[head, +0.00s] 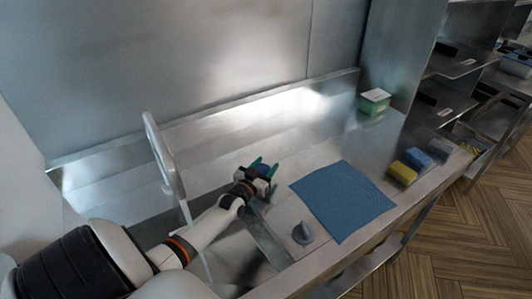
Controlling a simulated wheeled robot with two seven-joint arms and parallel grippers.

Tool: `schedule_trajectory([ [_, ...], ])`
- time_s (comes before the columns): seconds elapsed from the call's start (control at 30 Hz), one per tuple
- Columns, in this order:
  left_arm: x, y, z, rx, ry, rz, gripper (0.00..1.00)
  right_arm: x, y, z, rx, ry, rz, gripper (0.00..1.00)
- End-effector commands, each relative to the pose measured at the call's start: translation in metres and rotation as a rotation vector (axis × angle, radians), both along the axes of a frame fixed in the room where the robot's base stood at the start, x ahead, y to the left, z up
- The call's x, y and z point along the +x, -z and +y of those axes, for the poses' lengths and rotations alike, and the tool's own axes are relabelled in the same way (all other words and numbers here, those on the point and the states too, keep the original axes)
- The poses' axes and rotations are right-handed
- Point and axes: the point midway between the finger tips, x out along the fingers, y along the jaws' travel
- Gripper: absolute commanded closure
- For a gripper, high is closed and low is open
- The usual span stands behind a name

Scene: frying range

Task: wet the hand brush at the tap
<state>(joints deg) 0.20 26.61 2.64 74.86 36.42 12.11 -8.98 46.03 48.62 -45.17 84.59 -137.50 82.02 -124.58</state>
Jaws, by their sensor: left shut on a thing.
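My left gripper (262,171) is shut on a small dark-blue thing, which looks like the hand brush (264,170). The green fingertips are on either side of it, and the hand hides much of it. The gripper is above the metal counter, right of the tap. The tap (165,155) is a pale curved pipe standing left of the gripper, apart from it. A thin pale line runs down below the tap, partly behind my forearm; I cannot tell whether it is water. My right gripper is not in view.
A blue cloth (342,200) lies flat right of the gripper. A small grey knob-like thing (303,233) stands near the front edge. A yellow sponge (402,173), a blue sponge (417,158) and a grey block (440,146) sit at right. A green-and-white box (374,101) stands behind.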

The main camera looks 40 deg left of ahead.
Motion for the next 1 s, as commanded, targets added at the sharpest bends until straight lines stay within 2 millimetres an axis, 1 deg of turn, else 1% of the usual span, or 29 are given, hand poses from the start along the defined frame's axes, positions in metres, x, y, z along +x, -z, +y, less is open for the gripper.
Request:
schedule_trajectory([
  [0.03,0.0,-0.005,-0.001,-0.009,-0.034,0.0,0.73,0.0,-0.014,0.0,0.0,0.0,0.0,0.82],
  [0.3,0.0,-0.003,0.001,-0.004,-0.176,-0.002,0.73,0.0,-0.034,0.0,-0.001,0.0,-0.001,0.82],
  [0.6,-0.001,-0.001,0.003,0.001,-0.255,-0.003,0.73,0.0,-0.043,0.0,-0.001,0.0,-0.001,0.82],
  [1.0,-0.001,0.0,0.004,0.003,-0.266,-0.003,0.73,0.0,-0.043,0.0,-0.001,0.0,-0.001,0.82],
])
